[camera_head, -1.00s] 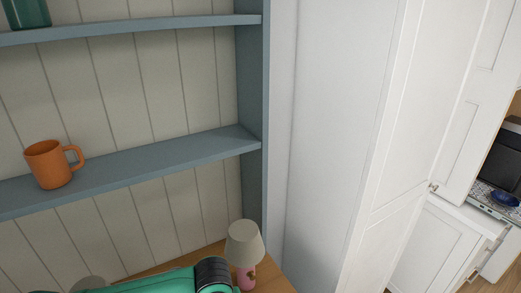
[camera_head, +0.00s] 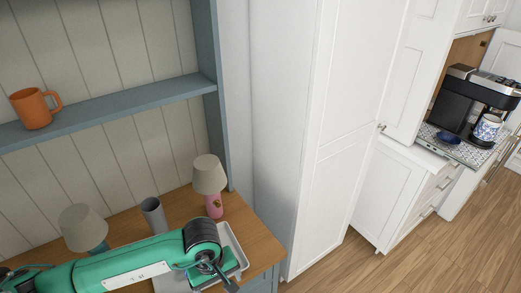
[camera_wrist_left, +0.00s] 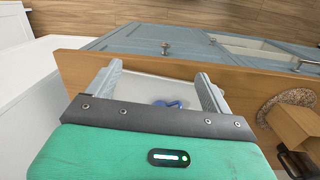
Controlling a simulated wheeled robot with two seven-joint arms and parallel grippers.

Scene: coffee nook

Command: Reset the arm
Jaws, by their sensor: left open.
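My green left arm (camera_head: 130,265) reaches in from the left over the wooden counter in the head view. Its black wrist joint hides most of my left gripper there. In the left wrist view my left gripper (camera_wrist_left: 158,76) is open, its two pale fingers spread apart with nothing held between them. Beneath and beyond the fingers is a whitish tray (camera_head: 230,237) on the counter, with a small blue item (camera_wrist_left: 168,103) showing between the fingers. Whether the fingers touch the tray is unclear. My right gripper is in neither view.
Two lamps, one pink-based (camera_head: 209,176) and one teal-based (camera_head: 82,228), and a grey cylinder (camera_head: 154,214) stand on the counter (camera_head: 180,203). An orange mug (camera_head: 34,108) is on the blue shelf (camera_head: 130,105). A coffee machine (camera_head: 468,100) stands far right; wooden floor (camera_head: 400,262) is open.

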